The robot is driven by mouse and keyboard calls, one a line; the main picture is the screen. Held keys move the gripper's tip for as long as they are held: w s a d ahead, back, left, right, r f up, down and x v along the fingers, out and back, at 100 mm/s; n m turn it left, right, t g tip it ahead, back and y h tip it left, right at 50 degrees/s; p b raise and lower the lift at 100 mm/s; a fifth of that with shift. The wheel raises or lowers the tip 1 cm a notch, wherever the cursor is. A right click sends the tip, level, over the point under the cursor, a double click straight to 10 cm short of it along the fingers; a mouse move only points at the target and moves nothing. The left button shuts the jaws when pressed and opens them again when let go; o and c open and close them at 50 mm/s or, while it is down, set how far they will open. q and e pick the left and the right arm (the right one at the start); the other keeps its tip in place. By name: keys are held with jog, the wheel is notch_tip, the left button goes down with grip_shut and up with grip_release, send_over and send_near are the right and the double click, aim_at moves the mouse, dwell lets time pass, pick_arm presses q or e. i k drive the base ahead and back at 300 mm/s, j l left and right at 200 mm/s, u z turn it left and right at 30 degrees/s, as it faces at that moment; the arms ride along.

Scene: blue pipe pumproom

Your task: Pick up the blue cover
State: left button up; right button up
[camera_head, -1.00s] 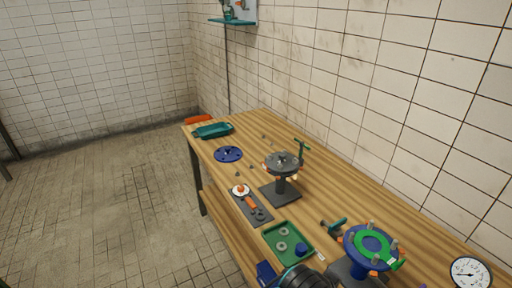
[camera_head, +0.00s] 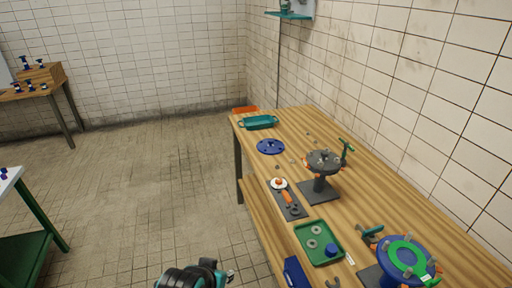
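The blue cover (camera_head: 270,146) is a flat round disc with small holes and a dark raised middle. It lies flat on the wooden workbench (camera_head: 330,120), near its left edge and in front of the teal tray. Nothing touches it from above. A dark and teal part of one of my arms, seemingly the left gripper (camera_head: 212,275), shows at the bottom edge, over the floor left of the bench and well apart from the cover. Its fingers are too cut off to read. My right gripper is not in view.
A teal tray (camera_head: 259,122) and an orange bin (camera_head: 245,110) stand behind the cover. A grey flange stand (camera_head: 320,185), a dark tool mat (camera_head: 291,207), a green tray (camera_head: 300,232) and a blue-green flange stand (camera_head: 383,250) fill the nearer bench.

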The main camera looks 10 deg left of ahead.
aim_at(267, 146)
jog(key=u, duration=0.3)
jog(key=z, duration=0.45)
jog(key=i+j+z, duration=0.15)
jog(key=z, duration=0.25)
jog(key=i+j+z, duration=0.1)
jog(key=j+z, duration=0.15)
jog(key=z, duration=0.15)
jog(key=i+j+z, duration=0.1)
jog(key=j+z, duration=0.15)
jog(key=z, duration=0.15)
jog(key=j+z, duration=0.55)
jog(key=j, duration=0.5)
jog(key=j+z, duration=0.15)
jog(key=j, duration=0.55)
jog(key=j+z, duration=0.15)
jog(key=j, duration=0.5)
jog(key=k+j+z, duration=0.2)
jog(key=j, duration=0.5)
jog(key=j+z, duration=0.15)
jog(key=j, duration=0.5)
jog(key=k+j, duration=0.1)
jog(key=j, duration=0.65)
jog(key=k+j, duration=0.15)
jog(key=j, duration=0.25)
